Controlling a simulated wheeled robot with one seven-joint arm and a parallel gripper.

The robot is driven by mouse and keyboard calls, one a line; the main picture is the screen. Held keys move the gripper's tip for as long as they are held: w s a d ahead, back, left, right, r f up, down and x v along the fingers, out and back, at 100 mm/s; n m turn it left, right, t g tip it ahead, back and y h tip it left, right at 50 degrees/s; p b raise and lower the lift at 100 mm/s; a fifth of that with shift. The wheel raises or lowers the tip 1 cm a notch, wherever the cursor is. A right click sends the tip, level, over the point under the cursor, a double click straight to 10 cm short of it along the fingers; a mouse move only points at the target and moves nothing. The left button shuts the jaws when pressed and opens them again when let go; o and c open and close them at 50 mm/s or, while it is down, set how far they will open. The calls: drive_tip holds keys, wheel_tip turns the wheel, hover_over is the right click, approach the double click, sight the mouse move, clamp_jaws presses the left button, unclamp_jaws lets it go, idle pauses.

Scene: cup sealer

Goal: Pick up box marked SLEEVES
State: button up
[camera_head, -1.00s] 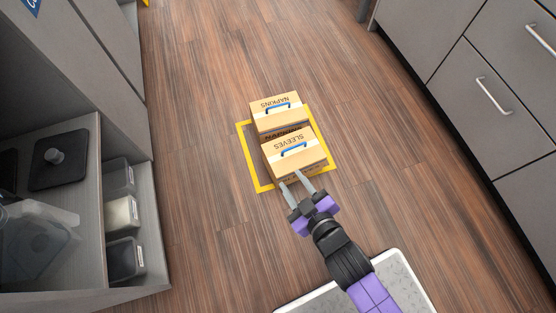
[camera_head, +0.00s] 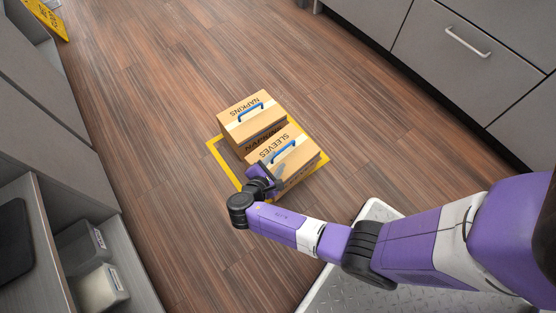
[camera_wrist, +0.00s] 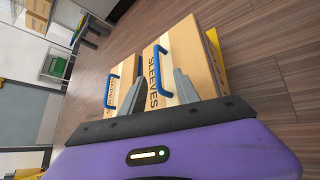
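The box marked SLEEVES (camera_head: 297,163) is a tan carton with a pale tape strip and a blue handle (camera_head: 284,151) on top. It stands on the floor, nearer to me than the NAPKINS box. In the wrist view the SLEEVES box (camera_wrist: 205,62) fills the upper middle, with its blue handle (camera_wrist: 156,62) upright in the picture. My gripper (camera_wrist: 157,84) is open, its two grey fingers apart and pointing toward the handle, which shows in the gap between them. In the head view my gripper (camera_head: 262,172) is at the box's near left edge, its fingers mostly hidden. Contact cannot be told.
The NAPKINS box (camera_head: 252,122) stands close behind, also with a blue handle. A yellow floor outline (camera_head: 215,152) surrounds both. Grey drawers (camera_head: 455,65) stand at right, an open shelf (camera_head: 65,262) at left. Wood floor around the boxes is clear.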

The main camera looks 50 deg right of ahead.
sight(283, 150)
drive_tip(key=b+x, duration=0.3)
drive_tip(key=x, duration=0.3)
drive_tip(key=shift+w+d+f+b, duration=0.15)
drive_tip(key=shift+d+b, duration=0.1)
drive_tip(key=shift+b, duration=0.15)
drive_tip(key=shift+w+d, duration=0.1)
drive_tip(key=shift+d, duration=0.3)
drive_tip(key=shift+c, duration=0.5)
clamp_jaws()
